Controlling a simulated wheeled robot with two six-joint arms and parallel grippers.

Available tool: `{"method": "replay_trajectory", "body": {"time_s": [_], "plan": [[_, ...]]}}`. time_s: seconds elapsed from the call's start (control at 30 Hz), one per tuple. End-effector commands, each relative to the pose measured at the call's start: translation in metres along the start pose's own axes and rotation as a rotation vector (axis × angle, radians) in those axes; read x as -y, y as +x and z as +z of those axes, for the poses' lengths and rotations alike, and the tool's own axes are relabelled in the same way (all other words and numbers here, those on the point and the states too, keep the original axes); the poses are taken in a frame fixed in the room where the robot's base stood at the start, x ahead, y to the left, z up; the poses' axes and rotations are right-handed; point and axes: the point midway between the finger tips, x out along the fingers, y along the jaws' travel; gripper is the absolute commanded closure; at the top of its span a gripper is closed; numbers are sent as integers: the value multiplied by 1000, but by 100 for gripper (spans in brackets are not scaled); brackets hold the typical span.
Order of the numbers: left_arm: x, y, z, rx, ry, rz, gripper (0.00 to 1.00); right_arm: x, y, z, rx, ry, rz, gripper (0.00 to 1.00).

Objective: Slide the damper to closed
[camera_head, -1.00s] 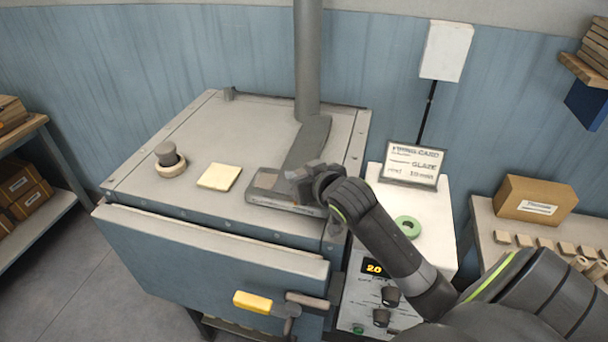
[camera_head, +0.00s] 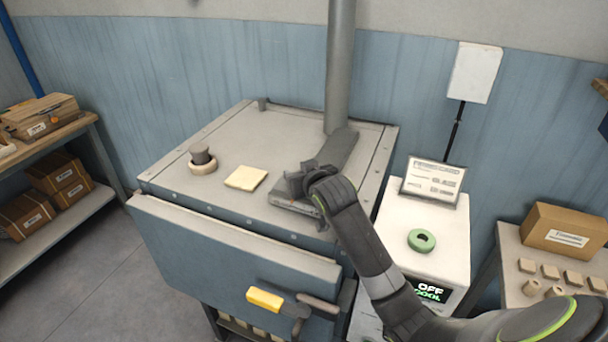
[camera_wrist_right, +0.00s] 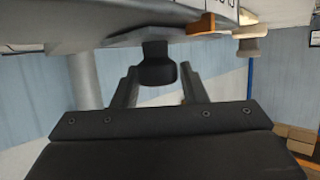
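The damper (camera_head: 338,152) is a dark grey strip with a low grey housing on top of the blue-grey kiln, just in front of the flue pipe. My right gripper (camera_head: 297,182) is over the front end of the housing and hides part of it. In the right wrist view, a dark knob (camera_wrist_right: 158,68) stands between the two fingers of my right gripper (camera_wrist_right: 158,80). The fingers are apart, one on each side of the knob, with narrow gaps showing. The damper's exact slide position is hidden by the gripper. My left gripper is not in view.
The flue pipe (camera_head: 340,70) rises behind the damper. A cone-like plug (camera_head: 201,158) and a pale yellow square (camera_head: 246,178) lie on the kiln top at left. A controller box (camera_head: 395,225) with a card and a green ring stands at right. A yellow-handled latch (camera_head: 265,298) is at the front.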

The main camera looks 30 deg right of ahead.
Motion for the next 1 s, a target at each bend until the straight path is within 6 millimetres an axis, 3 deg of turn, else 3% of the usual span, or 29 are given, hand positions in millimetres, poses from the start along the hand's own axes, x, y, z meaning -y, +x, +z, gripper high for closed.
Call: {"method": "replay_trajectory", "body": {"time_s": [0.1, 0.53, 1.0], "plan": [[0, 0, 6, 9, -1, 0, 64, 0, 0, 0, 1, 0, 0, 45], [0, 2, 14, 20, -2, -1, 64, -1, -7, 2, 3, 0, 1, 45], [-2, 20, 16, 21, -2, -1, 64, 0, -77, 2, 0, -2, 0, 45]]}}
